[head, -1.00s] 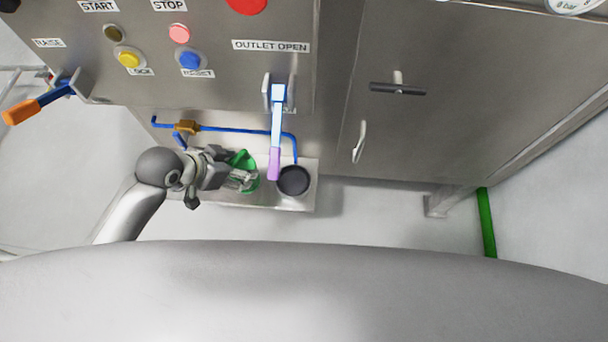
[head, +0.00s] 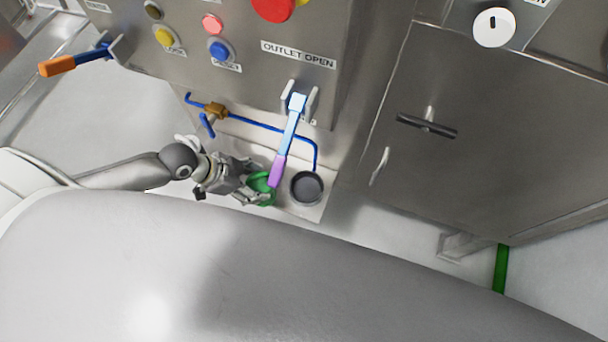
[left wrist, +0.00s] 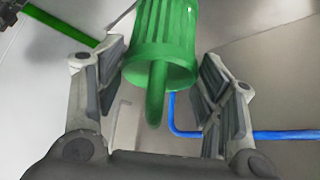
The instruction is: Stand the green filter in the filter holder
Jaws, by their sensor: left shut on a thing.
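The green filter (head: 264,183) is partly hidden by my left gripper (head: 252,192) in the head view. In the left wrist view the ribbed green filter (left wrist: 165,35) lies between the two fingers, its curved handle towards the palm. My left gripper is shut on it. The filter is just left of a dark round cup (head: 307,187) that looks like the filter holder, on a pale metal shelf (head: 311,213). The filter is outside this cup. I cannot tell its height above the shelf. My right gripper is not in view.
A light-blue lever with a purple grip (head: 278,171) hangs close to the filter and cup. A blue pipe (head: 260,127) with a brass valve (head: 215,110) runs along the cabinet above the shelf. An orange-handled lever (head: 58,67) sticks out at the left.

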